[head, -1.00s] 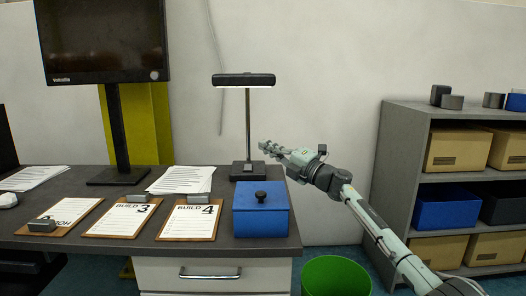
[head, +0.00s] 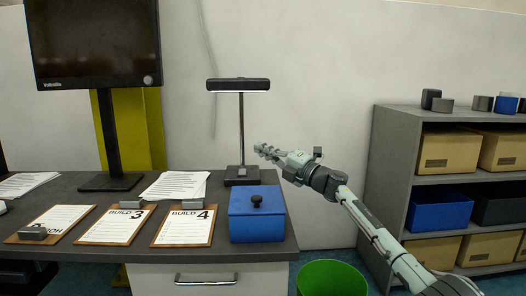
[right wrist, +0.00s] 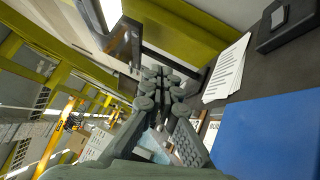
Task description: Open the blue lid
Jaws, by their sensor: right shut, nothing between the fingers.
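A blue box (head: 257,226) stands on the right end of the dark desk. Its blue lid (head: 256,200) lies on top, closed, with a round black knob (head: 257,200) in the middle. My right gripper (head: 262,150) is above and behind the box, over the desk's back right area, pointing left, apart from the lid. Its fingers are together with nothing between them. In the right wrist view the gripper (right wrist: 160,75) shows its closed fingers, and the blue surface of the box (right wrist: 270,140) fills the lower right. My left gripper is not in view.
A desk lamp (head: 241,130) stands right behind the box, near my gripper. Clipboards (head: 186,226) lie left of the box, with loose papers (head: 175,186) behind. A green bin (head: 332,278) is on the floor at right, before a grey shelf (head: 395,180).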

